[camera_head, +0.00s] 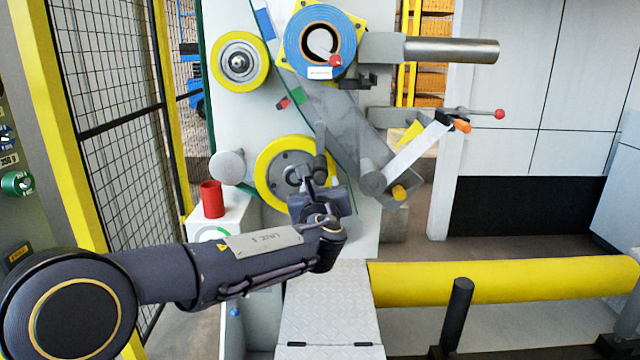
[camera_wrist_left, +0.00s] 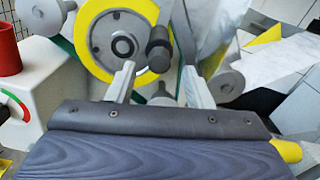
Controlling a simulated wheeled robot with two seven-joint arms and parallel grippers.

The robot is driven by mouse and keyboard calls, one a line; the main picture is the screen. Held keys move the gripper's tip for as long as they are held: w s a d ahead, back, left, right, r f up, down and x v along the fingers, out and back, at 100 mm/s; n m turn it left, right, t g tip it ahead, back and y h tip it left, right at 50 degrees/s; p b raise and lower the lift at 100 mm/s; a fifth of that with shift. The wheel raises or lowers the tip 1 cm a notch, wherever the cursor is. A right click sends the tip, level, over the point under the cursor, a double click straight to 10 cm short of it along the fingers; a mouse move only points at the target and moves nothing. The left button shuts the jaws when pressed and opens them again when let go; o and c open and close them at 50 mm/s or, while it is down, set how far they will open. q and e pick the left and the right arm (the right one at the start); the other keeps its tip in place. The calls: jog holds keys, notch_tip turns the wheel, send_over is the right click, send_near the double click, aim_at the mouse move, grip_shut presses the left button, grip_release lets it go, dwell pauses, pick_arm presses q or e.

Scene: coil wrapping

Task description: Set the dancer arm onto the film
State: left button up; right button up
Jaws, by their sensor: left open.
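My left gripper (camera_head: 312,183) is in front of the lower yellow-rimmed wheel (camera_head: 263,172). In the left wrist view its two fingers (camera_wrist_left: 157,82) are apart with nothing between them. A dark cylindrical knob (camera_wrist_left: 159,50) shows just beyond the fingertips; I cannot tell if they touch it. The translucent grey film (camera_head: 338,125) runs down from the blue coil (camera_head: 293,45). A pale arm (camera_head: 415,152) with an orange tip slants up from a grey roller at the right. I cannot tell for sure which part is the dancer arm. My right gripper is not in view.
A red cup-like cylinder (camera_head: 212,199) stands on a white box at the left, near my left forearm. A rod with a red ball (camera_head: 498,114) sticks out at the right. A yellow rail (camera_head: 500,281) crosses the lower right. A mesh fence stands at the left.

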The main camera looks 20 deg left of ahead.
aim_at(320, 181)
pick_arm(q)
jog(key=x, duration=0.5)
grip_shut()
dwell(0.3)
